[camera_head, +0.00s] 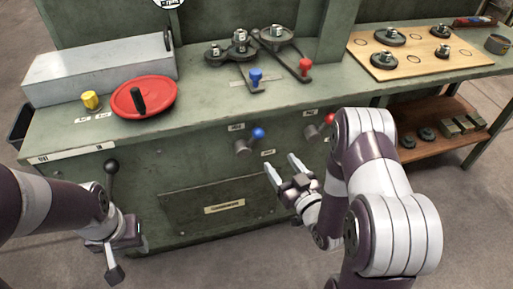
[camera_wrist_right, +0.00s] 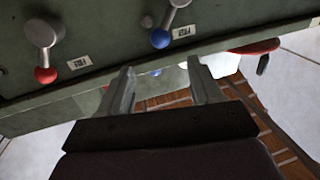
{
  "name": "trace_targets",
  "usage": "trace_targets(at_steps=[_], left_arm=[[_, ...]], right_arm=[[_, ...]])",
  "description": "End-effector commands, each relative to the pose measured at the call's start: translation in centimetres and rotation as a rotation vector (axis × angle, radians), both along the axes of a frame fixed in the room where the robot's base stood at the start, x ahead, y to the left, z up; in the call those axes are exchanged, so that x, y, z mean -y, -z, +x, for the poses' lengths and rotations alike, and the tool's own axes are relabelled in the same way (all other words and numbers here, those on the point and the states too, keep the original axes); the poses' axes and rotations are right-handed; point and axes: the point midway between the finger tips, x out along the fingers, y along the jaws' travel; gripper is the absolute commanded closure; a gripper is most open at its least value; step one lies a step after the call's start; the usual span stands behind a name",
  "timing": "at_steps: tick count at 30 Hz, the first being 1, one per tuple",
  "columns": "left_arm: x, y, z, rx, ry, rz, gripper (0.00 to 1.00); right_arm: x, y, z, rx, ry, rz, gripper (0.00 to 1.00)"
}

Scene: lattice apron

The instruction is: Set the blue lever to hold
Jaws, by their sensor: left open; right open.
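A blue-knobbed lever (camera_head: 258,134) sits on the green front panel; its arm slants up and right from a grey pivot (camera_head: 242,147). Small labels sit above its pivot (camera_head: 236,127) and at its lower right (camera_head: 268,153); their words are too small to read. The same blue knob shows in the right wrist view (camera_wrist_right: 160,39), beyond the fingertips. My right gripper (camera_head: 281,166) is open and empty, below and right of the knob, apart from it; it also shows in the wrist view (camera_wrist_right: 160,72). My left gripper (camera_head: 113,258) is open, low at the left.
A red-knobbed lever (camera_head: 330,118) is right of the blue one, partly behind my right arm. Another blue knob (camera_head: 256,75) and red knob (camera_head: 305,66) stand on the bench top. A red handwheel (camera_head: 145,98), yellow knob (camera_head: 91,100) and black-knobbed lever (camera_head: 111,167) are left.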

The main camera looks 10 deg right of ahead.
Motion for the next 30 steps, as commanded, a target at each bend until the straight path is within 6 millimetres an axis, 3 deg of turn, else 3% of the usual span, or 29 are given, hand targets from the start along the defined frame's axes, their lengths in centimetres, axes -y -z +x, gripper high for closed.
trace_targets(at_steps=[9, 15, 26, 29, 30], left_arm=[[0.0, 1.1, 0.0, -0.001, 0.000, 0.000, 0.57], [0.0, 1.5, 0.0, -0.001, 0.000, 0.000, 0.57], [0.0, 1.6, 0.0, -0.001, 0.000, 0.000, 0.57], [0.0, 1.6, 0.0, -0.001, 0.000, 0.000, 0.57], [0.0, 1.6, 0.0, -0.001, 0.000, 0.000, 0.57]], right_arm=[[-1.8, 0.1, 7.2, 0.003, -0.003, -0.001, 0.36], [-2.6, 0.1, 10.8, 0.001, -0.001, -0.002, 0.36], [-2.8, 0.0, 11.8, -0.001, 0.001, -0.001, 0.36], [-2.8, 0.0, 11.8, -0.001, 0.001, -0.001, 0.62], [-2.8, 0.0, 11.8, -0.001, 0.001, -0.001, 0.75]])
